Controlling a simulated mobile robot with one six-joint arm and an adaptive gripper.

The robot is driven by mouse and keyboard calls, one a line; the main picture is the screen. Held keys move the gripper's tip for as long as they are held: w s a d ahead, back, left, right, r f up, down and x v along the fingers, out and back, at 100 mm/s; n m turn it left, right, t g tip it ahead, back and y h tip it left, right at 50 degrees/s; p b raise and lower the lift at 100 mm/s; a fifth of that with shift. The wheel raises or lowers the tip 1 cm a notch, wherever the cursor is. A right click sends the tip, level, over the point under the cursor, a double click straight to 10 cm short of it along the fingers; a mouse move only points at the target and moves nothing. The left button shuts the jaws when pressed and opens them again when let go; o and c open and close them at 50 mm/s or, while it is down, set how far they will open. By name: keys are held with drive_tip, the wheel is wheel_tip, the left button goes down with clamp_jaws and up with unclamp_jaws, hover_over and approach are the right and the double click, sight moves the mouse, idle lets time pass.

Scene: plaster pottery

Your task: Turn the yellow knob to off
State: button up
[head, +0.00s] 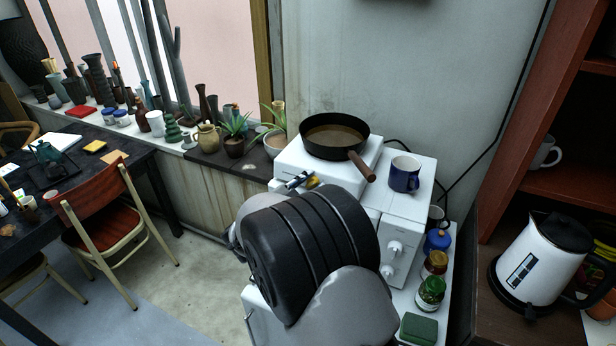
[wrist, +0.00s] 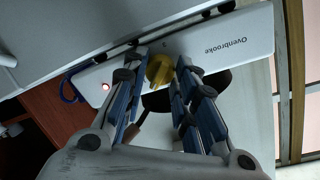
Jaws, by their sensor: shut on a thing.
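The yellow knob (wrist: 160,70) is on the white front panel (wrist: 230,48) of the hot plate, marked "Ovenbrooke". A small red light (wrist: 105,87) glows on the panel beside it. My gripper (wrist: 157,80) is shut on the knob, with one blue-padded finger on each side. In the head view a small part of the knob (head: 313,183) shows next to my gripper (head: 300,180), at the front of the white hot plate (head: 292,160). My arm hides much of the front. I cannot tell the knob's exact setting.
A black frying pan (head: 334,132) sits on the hot plate, its wooden handle (head: 362,166) reaching toward the front right. A blue mug (head: 404,174) stands on the white oven to the right. Jars (head: 431,291) and a white kettle (head: 538,262) are farther right. Potted plants (head: 235,140) line the ledge at left.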

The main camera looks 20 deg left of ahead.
drive_tip(key=n+p, duration=0.3)
drive_tip(key=n, duration=0.1)
drive_tip(key=shift+n, duration=0.3)
drive_tip(key=n+p, duration=0.2)
drive_tip(key=n, duration=0.2)
drive_tip(key=shift+n+t+p, duration=0.3)
drive_tip(key=shift+t+p, duration=0.05)
drive_tip(key=shift+t, duration=0.05)
drive_tip(key=shift+f, duration=0.1)
drive_tip(key=o, duration=0.8)
drive_tip(key=s+a+r, duration=0.1)
drive_tip(key=s, duration=1.1)
drive_tip(key=shift+a+r, duration=0.25)
drive_tip(key=shift+a, duration=0.15)
